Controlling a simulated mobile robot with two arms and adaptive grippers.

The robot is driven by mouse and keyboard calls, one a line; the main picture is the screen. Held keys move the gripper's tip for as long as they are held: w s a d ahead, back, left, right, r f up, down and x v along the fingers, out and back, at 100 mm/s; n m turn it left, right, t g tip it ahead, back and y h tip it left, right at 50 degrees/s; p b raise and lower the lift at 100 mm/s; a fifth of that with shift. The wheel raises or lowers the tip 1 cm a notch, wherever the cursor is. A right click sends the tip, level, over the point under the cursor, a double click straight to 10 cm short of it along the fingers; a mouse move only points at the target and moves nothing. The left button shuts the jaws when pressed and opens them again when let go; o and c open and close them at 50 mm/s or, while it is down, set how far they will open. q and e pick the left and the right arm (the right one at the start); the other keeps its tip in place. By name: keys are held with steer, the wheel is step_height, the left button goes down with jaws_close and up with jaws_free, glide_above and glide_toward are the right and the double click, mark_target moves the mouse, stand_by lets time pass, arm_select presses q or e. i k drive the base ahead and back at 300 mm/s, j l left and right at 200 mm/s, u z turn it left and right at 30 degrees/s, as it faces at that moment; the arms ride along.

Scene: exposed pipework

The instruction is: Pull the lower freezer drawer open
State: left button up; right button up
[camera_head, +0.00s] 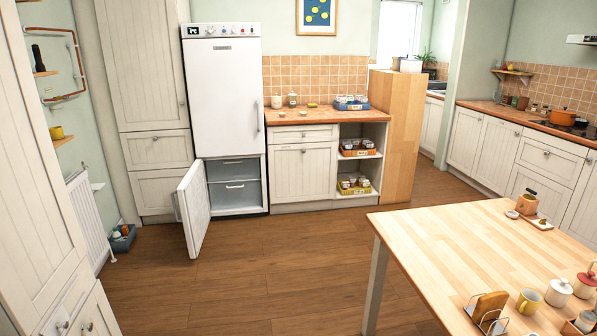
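A white fridge-freezer (224,95) stands against the back wall, left of the counter. Its lower freezer door (196,208) is swung open to the left and toward me. Inside the freezer are two grey drawers, an upper one (233,169) and the lower freezer drawer (235,194). The lower drawer has a pale horizontal bar handle (235,186) and looks pushed in. Its front is clear of the open door. Neither of my grippers shows in the head view.
A wooden table (470,245) with cups, jars and a toast rack fills the right front. Wooden floor (260,265) is free before the freezer. Tall cabinets (50,150) line the left. A counter unit (302,172) with open shelves stands right of the freezer.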

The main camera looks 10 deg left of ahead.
mark_target(236, 185)
steer(key=i+j+u, duration=0.1)
steer(key=i+u, duration=0.35)
steer(key=i, duration=3.9)
